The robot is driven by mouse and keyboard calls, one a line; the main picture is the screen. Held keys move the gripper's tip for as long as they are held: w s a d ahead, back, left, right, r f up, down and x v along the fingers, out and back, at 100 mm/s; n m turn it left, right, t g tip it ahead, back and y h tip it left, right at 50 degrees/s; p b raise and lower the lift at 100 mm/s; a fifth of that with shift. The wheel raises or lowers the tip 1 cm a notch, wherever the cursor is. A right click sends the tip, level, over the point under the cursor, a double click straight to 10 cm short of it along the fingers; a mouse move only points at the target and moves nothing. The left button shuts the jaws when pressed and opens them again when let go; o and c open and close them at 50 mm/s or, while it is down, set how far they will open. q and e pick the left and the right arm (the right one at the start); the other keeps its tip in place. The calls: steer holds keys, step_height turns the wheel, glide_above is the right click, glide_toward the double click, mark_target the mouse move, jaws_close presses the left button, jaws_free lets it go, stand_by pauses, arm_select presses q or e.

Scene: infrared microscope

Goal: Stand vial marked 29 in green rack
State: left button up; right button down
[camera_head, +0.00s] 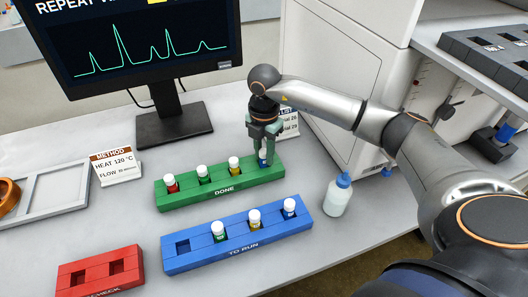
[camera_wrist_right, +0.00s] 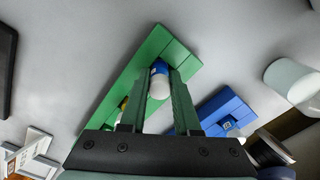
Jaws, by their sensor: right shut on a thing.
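My right gripper (camera_head: 265,158) is shut on a white-capped vial with a blue label (camera_wrist_right: 160,80). The vial is upright at the right end of the green rack (camera_head: 180,201), which is marked DONE. Its lower part appears to be in the end slot, but I cannot tell whether it is fully seated. Its number is not readable. A red vial (camera_head: 171,184), a green vial (camera_head: 203,175) and a yellow vial (camera_head: 234,165) stand in the same rack. The green rack also shows in the wrist view (camera_wrist_right: 150,47). My left gripper is not in view.
A blue rack (camera_head: 200,262) marked TO RUN stands in front, with three vials and an empty left slot. A red rack (camera_head: 78,284) with empty slots lies front left. A blue-capped bottle (camera_head: 337,196) stands right of the racks. The monitor (camera_head: 140,45) is behind.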

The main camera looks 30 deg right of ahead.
steer(key=shift+d+f, duration=0.1)
steer(key=shift+f, duration=0.1)
stand_by(0.6)
steer(key=shift+c, duration=0.8)
jaws_free()
steer(key=shift+r, duration=0.15)
steer(key=shift+r+p, duration=2.5)
steer(key=shift+r, duration=0.45)
steer(key=shift+f, duration=0.1)
